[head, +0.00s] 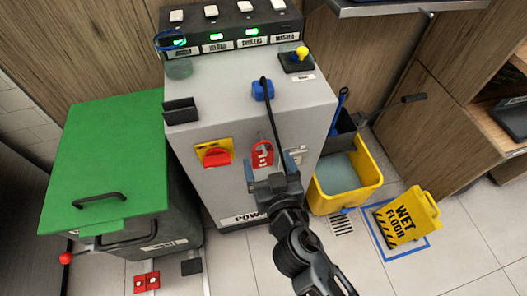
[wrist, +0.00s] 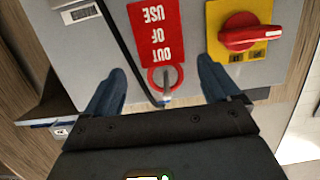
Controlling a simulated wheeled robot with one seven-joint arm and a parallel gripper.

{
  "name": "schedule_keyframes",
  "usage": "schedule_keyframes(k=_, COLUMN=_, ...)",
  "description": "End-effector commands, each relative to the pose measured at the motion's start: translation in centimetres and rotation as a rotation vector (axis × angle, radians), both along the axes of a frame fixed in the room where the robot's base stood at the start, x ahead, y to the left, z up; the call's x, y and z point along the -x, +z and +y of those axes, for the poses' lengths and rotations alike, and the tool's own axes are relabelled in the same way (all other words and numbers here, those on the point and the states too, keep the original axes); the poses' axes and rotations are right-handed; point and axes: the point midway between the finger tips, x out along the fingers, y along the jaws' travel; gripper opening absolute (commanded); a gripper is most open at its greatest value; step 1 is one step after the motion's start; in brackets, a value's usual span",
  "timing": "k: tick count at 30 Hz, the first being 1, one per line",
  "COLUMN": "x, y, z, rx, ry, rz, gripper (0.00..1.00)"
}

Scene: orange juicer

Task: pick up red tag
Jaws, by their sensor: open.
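The red tag (head: 262,154) hangs on the front face of the grey machine, to the right of a red rotary switch (head: 217,157) on a yellow plate. In the wrist view the red tag (wrist: 158,38) shows upside down, reading "OUT OF USE", with a ring-shaped end (wrist: 164,78) around a small metal part. My gripper (head: 270,172) is in front of the machine, just below the tag in the head view. In the wrist view my gripper (wrist: 162,85) is open, its two blue fingers on either side of the ring end. I cannot tell whether they touch it.
A black cable or rod (head: 272,110) runs down the machine front beside the tag. A green-lidded bin (head: 110,150) stands left. A yellow mop bucket (head: 345,185) and a wet floor sign (head: 409,217) stand right.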

Motion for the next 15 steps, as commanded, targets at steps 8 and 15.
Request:
schedule_keyframes(k=8, x=-3.4, y=-0.7, z=1.3, rx=0.0, ry=0.0, rz=0.0, gripper=0.89)
schedule_keyframes(k=15, x=-4.2, y=-1.0, z=1.5, rx=0.0, ry=0.001, rz=0.0, gripper=0.89)
